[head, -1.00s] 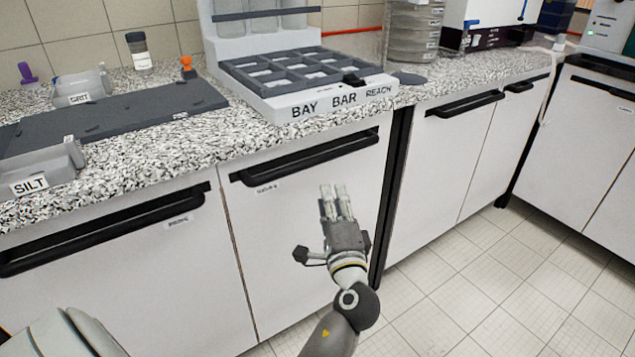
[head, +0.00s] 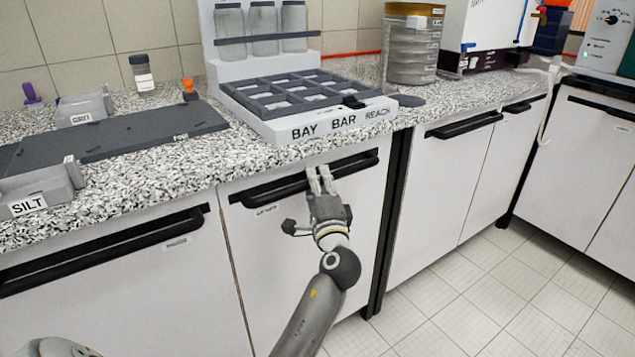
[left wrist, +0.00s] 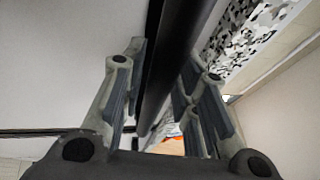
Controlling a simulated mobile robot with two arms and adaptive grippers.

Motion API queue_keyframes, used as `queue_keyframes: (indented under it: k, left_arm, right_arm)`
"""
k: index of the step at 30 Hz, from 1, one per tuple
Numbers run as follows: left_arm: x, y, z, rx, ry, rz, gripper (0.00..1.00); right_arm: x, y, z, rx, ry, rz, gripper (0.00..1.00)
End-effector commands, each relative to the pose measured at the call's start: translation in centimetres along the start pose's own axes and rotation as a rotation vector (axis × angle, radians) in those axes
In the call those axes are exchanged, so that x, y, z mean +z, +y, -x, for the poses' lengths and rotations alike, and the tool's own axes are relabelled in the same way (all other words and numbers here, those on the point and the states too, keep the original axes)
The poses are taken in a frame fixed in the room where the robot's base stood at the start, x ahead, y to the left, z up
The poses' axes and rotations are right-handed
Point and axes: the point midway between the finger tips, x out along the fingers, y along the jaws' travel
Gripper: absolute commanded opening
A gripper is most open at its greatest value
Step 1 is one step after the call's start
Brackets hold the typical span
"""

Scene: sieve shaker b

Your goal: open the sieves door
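A white cabinet door (head: 275,265) stands below the counter, with a long black bar handle (head: 352,166) along its top edge and a small label whose text is too small to read. My left gripper (head: 318,172) is at this handle, near its middle. In the left wrist view the black handle bar (left wrist: 172,65) runs between the two fingers of my left gripper (left wrist: 167,100), with a gap visible beside it; the fingers are open. The door appears closed. My right gripper is not in view.
Another labelled cabinet door (head: 120,290) stands to the left, and more cabinets (head: 445,185) to the right past a dark gap. Tiled floor is free at right.

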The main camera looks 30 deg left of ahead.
Motion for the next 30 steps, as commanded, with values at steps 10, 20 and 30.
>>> queue_keyframes:
  k: [10,20,30]
  left_arm:
    - [0.0,0.01,0.02,0.0,0.0,0.0,0.09]
    - [-0.02,0.06,0.06,0.001,0.0,0.0,0.0]
    - [0.04,0.29,0.2,0.006,-0.047,-0.007,0.0]
  right_arm:
    - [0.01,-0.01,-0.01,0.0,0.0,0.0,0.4]
    - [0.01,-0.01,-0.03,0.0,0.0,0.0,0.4]
    - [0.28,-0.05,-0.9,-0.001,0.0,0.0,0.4]
